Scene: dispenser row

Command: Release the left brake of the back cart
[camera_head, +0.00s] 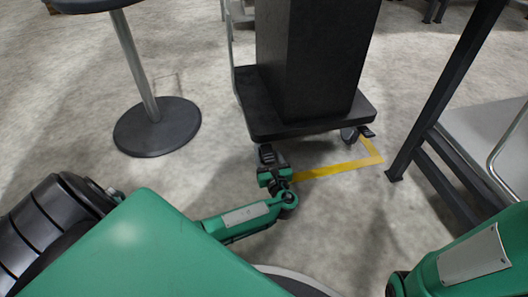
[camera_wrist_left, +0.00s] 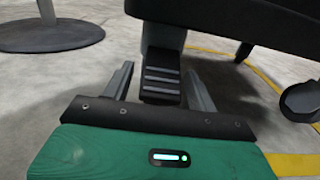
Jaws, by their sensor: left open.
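The back cart (camera_head: 262,104) is a low dark platform with a tall black box on it. Its left brake (camera_head: 266,153) is a ridged black pedal at the caster under the near left corner. In the left wrist view the pedal (camera_wrist_left: 161,82) lies between the two fingers of my left gripper (camera_wrist_left: 160,90). The fingers are open, one on each side of it; I cannot tell whether they touch it. In the head view my left gripper (camera_head: 270,163) is at this caster, low near the floor. The right caster's brake (camera_head: 367,131) sticks out at the near right corner. My right gripper is not seen.
A round stool base (camera_head: 157,127) stands on the floor to the left. Yellow floor tape (camera_head: 335,170) runs in front of the cart. A dark table leg (camera_head: 432,110) and a grey shelf (camera_head: 480,135) stand at the right. The floor between stool and cart is clear.

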